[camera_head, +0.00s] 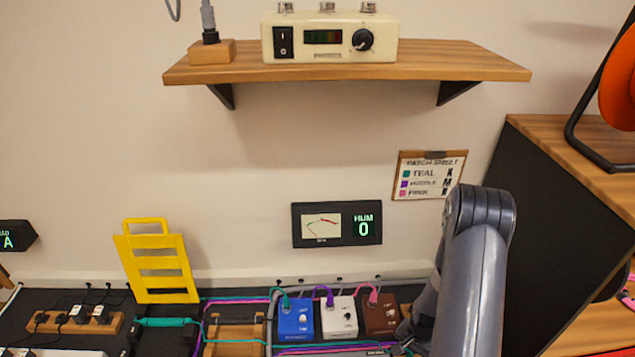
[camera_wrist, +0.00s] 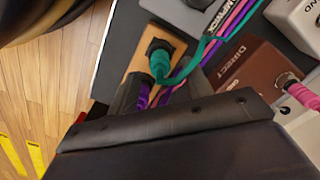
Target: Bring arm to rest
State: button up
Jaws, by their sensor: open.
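My arm (camera_head: 470,270) rises at the right of the head view and bends down to the table; its end is largely hidden there. In the wrist view my gripper (camera_wrist: 160,92) is open, its two dark fingers apart. A teal plug (camera_wrist: 159,62) on a wooden block (camera_wrist: 143,67) is just beyond the fingertips. Purple cable shows between the fingers; I cannot tell whether they touch it. A brown box marked DIRECT (camera_wrist: 245,68) is right of the fingers, and the brown box also shows in the head view (camera_head: 381,314).
Blue (camera_head: 296,318) and white (camera_head: 338,316) pedals stand left of the arm, with teal, purple and pink cables. A yellow rack (camera_head: 158,262) stands farther left. A wooden shelf (camera_head: 450,62) is above, and a black-sided cabinet (camera_head: 545,225) is at right.

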notch_tip(320, 180, down, 2)
jog(key=shift+f+b, duration=0.25)
jog(key=shift+b, duration=0.05)
notch_tip(320, 180, up, 2)
jog(key=shift+r+p, duration=0.15)
jog(key=shift+p, duration=0.95)
jog(key=shift+r, duration=0.1)
